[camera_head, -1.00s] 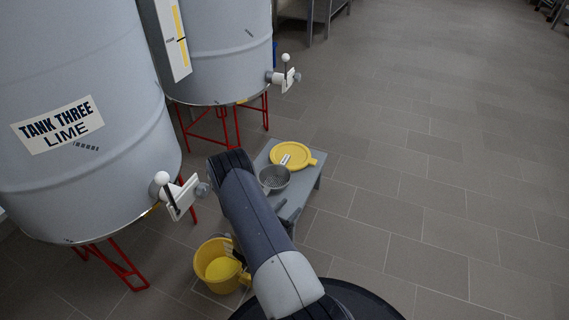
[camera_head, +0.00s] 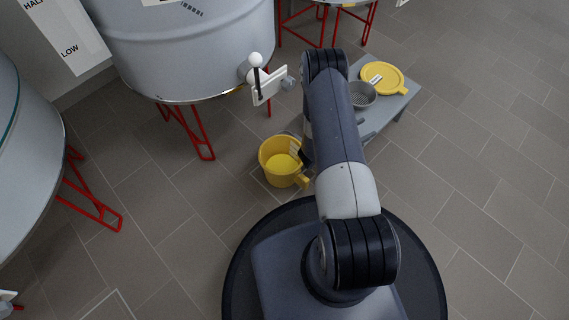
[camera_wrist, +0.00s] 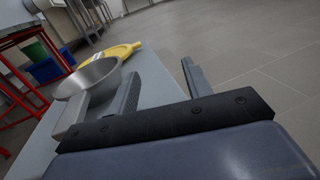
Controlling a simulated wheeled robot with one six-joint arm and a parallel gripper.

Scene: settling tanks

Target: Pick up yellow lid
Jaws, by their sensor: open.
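The yellow lid (camera_head: 389,84) lies flat on a low grey bench (camera_head: 397,104), with a small white label on top and a tab at its edge. In the wrist view the lid (camera_wrist: 122,50) shows beyond the metal strainer bowl, which hides part of it. My gripper (camera_wrist: 158,72) is open and empty, its two fingers spread above the bench. The lid is ahead of the fingers and to the left, apart from them. In the head view my arm hides the near part of the bench.
The metal strainer (camera_head: 362,95) sits on the bench close beside the lid. A yellow bucket (camera_head: 268,158) stands on the floor by my base. A grey tank (camera_head: 190,50) on red legs has a valve (camera_head: 268,84) sticking out near my arm. Floor to the right is clear.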

